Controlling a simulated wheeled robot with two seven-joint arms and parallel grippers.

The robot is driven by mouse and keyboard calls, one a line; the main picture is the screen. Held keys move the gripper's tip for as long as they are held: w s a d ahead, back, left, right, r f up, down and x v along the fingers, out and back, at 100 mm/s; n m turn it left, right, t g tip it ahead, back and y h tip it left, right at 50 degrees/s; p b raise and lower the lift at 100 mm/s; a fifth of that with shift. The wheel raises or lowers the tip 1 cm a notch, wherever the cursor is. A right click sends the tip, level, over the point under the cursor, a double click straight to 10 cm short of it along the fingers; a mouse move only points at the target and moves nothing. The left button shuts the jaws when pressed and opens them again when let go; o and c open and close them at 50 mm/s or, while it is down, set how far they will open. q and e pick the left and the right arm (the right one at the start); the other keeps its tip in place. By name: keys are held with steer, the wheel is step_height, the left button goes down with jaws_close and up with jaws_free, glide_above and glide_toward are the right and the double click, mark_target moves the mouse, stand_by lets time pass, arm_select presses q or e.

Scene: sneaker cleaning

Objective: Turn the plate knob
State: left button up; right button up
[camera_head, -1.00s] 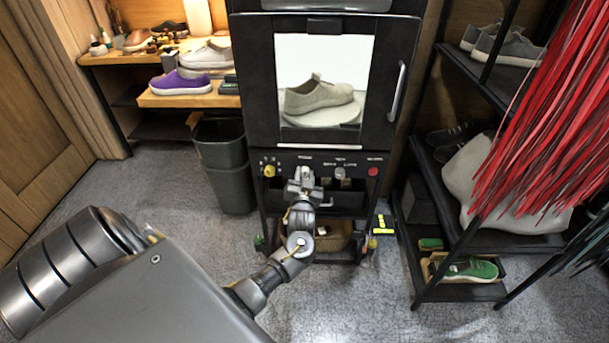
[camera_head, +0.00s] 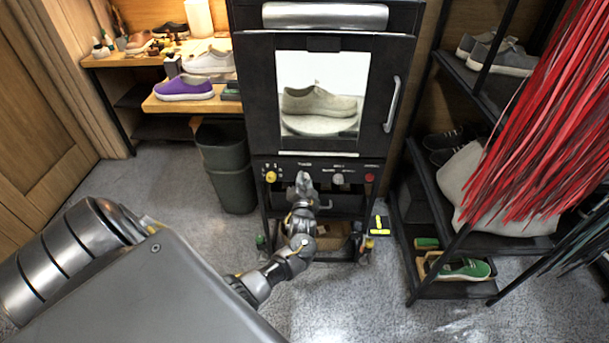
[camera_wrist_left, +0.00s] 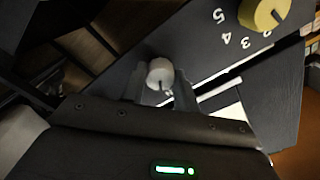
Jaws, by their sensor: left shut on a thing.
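The black cleaning cabinet (camera_head: 245,100) has a control panel (camera_head: 320,167) below its window. My left gripper (camera_head: 304,181) is at the middle of this panel and hides the knob there. In the left wrist view, a pale grey round knob (camera_wrist_left: 159,72) sits between its two fingers, which are shut on it. A yellow knob (camera_head: 271,176) is on the panel's left; it also shows in the left wrist view (camera_wrist_left: 264,14), beside printed numbers. A grey knob (camera_head: 338,179) and a red button (camera_head: 370,177) are to the right. My right gripper is not in view.
A beige shoe (camera_head: 319,102) stands on a round plate (camera_head: 318,124) behind the cabinet's window. A dark bin (camera_head: 228,165) stands left of the cabinet. A black shoe rack (camera_head: 400,215) stands on the right, with red strands (camera_head: 545,110) hanging in front.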

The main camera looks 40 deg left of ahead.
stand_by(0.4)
arm_select(q)
steer(key=o, duration=1)
steer(key=v, duration=1)
steer(key=shift+s+d+p, duration=0.25)
steer(key=shift+s+p, duration=0.05)
